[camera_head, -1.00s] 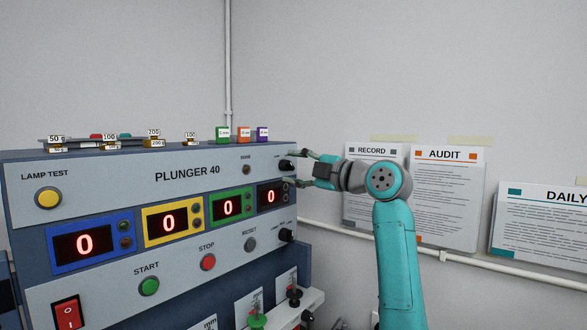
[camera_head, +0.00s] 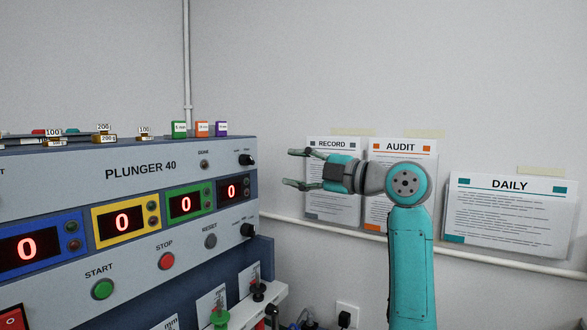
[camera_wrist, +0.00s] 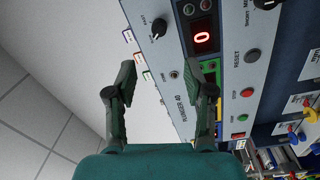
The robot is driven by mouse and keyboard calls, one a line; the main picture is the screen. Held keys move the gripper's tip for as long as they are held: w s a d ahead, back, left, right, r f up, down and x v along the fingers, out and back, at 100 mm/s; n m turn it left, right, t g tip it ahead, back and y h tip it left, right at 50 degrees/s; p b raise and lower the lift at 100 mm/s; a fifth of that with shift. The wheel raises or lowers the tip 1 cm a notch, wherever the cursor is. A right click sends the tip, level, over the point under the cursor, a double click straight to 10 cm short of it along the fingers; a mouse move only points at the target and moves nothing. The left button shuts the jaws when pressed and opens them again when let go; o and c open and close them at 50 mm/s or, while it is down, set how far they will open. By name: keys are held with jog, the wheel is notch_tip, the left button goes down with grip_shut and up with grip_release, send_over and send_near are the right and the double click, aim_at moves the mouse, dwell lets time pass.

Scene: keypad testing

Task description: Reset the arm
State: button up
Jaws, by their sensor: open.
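My gripper (camera_head: 296,168) is open and empty in the head view. It points left, to the right of the Plunger 40 machine (camera_head: 210,164), with a gap between the fingertips and the panel. My teal arm stands upright below it. In the wrist view, the two fingers of my gripper (camera_wrist: 170,80) are spread wide. The machine's panel (camera_wrist: 178,103) shows beyond and between them, turned on its side, with a black knob (camera_wrist: 159,27) and a display reading 0 (camera_wrist: 202,38).
Record (camera_head: 330,145), Audit (camera_head: 400,147) and Daily (camera_head: 510,215) sheets hang on the wall behind and right of my arm. Small labelled weights (camera_head: 104,135) and coloured blocks (camera_head: 201,129) stand on the machine's top. A wall pipe (camera_head: 187,60) rises behind.

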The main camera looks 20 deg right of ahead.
jog(key=s+a+f+m+t+h, duration=0.15)
jog(key=f+m, duration=0.25)
jog(key=f, duration=0.9)
jog(key=s+f+m+h, duration=0.1)
jog(key=f+m+h, duration=0.3)
jog(key=f, duration=0.9)
jog(key=s+f+m+t+h, duration=0.15)
jog(key=f+m, duration=0.35)
jog(key=f, duration=0.8)
jog(key=s+a+f+m+h, duration=0.1)
jog(key=s+f+m, duration=0.1)
jog(key=s+f, duration=0.5)
jog(key=s+a+f+m+g+h, duration=0.1)
jog(key=s+f+m, duration=0.2)
jog(key=s+f, duration=0.4)
jog(key=s+a+f+m+g+h, duration=0.1)
jog(key=s+f, duration=0.6)
jog(key=s, duration=0.9)
jog(key=shift+s+a+m+h, duration=0.3)
jog(key=shift+m+h, duration=0.3)
jog(key=shift+m, duration=0.2)
jog(key=s+a+r, duration=0.1)
jog(key=s+r, duration=0.1)
jog(key=s, duration=0.9)
jog(key=s+r+m+g, duration=0.1)
jog(key=s+r, duration=0.2)
jog(key=s, duration=0.7)
jog(key=shift+s+a+r, duration=0.15)
jog(key=shift+s+a, duration=0.25)
